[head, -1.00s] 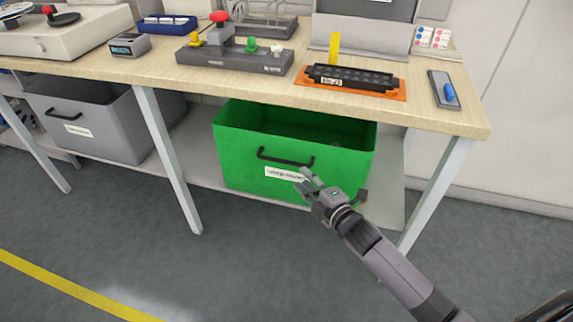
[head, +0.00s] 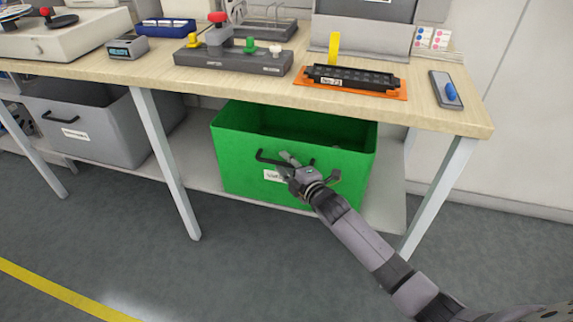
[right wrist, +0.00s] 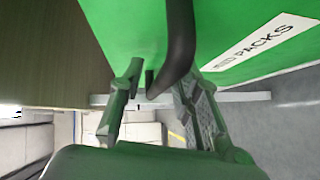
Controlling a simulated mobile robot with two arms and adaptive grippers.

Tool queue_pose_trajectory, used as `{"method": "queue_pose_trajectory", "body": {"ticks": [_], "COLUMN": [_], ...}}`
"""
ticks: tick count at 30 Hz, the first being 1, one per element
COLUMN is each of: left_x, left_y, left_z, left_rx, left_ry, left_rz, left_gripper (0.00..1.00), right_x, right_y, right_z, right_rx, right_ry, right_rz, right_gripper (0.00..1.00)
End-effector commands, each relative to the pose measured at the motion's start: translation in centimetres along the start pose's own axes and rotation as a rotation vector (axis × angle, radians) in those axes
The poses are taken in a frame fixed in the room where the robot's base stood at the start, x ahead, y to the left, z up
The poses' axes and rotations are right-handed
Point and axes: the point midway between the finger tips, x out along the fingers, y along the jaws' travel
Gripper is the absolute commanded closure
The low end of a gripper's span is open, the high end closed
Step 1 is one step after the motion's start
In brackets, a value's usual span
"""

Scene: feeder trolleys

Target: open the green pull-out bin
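The green pull-out bin (head: 235,150) stands on the low shelf under the workbench, with its open top showing. Its front has a black bar handle (head: 265,157) and a white label. My right gripper (head: 285,163) is in front of the bin at the handle and hides part of the handle and label. In the right wrist view, the fingers of my right gripper (right wrist: 160,86) are apart, with the black handle (right wrist: 180,45) between them. A gap shows beside the bar, so the fingers do not grip it. My left gripper is out of view.
A grey bin (head: 100,130) stands on the shelf to the left. White table legs (head: 165,165) and (head: 440,195) flank the green bin. The bench top (head: 140,77) above carries several devices. The grey floor (head: 240,265) in front is clear.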

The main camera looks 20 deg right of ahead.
Motion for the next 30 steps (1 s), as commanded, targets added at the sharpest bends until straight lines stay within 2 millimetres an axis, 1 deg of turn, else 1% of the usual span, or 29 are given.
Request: {"method": "queue_pose_trajectory", "body": {"ticks": [1, 2, 13, 30], "left_x": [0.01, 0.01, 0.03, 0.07], "left_y": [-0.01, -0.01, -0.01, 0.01], "left_z": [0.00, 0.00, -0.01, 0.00], "left_rx": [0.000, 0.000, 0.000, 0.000], "left_ry": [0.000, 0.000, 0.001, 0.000], "left_rz": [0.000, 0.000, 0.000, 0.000], "left_gripper": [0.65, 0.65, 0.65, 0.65], "right_x": [-0.01, -0.01, -0.03, -0.04], "right_y": [-0.01, 0.00, -0.01, -0.03], "right_z": [0.00, 0.00, 0.01, 0.01], "right_rx": [0.000, 0.000, 0.001, 0.002], "right_ry": [0.000, 0.000, 0.000, 0.000], "right_rz": [0.000, 0.000, 0.000, 0.000], "right_gripper": [0.74, 0.76, 1.00, 1.00]}}
